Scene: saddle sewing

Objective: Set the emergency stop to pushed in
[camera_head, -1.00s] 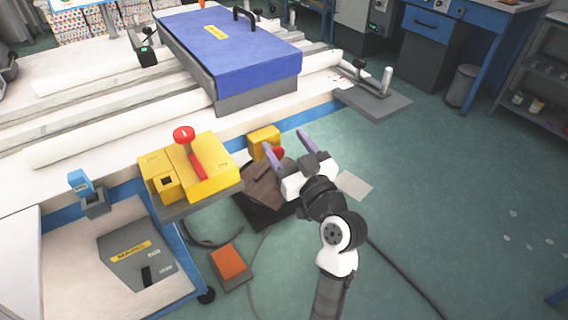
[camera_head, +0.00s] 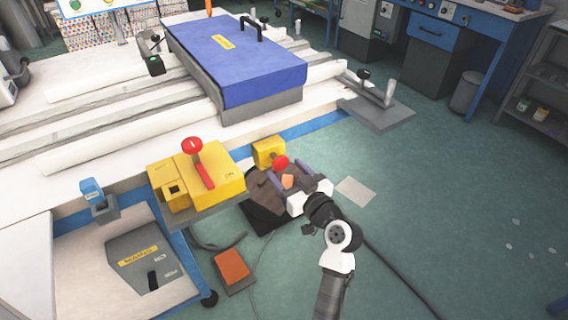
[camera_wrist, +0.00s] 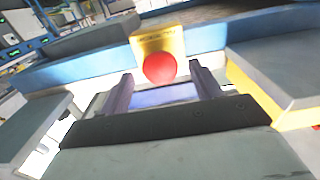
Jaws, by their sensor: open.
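The emergency stop is a red mushroom button (camera_head: 281,162) on a small yellow box (camera_head: 268,151), fixed at the blue front edge of the machine table. In the wrist view the red button (camera_wrist: 160,68) shows face-on, with the yellow plate (camera_wrist: 157,40) behind it. My gripper (camera_head: 292,174) is open and empty, just in front of the button and a little lower in the head view. In the wrist view its two purple fingers (camera_wrist: 166,84) stand apart, either side of and below the button. I cannot tell whether the fingers touch it or how far in it sits.
A larger yellow box (camera_head: 220,178) with a red lever (camera_head: 198,165) stands left of the button. A brown and black item (camera_head: 262,205) lies behind my gripper. An orange pedal (camera_head: 232,265) is on the floor. Free floor lies right.

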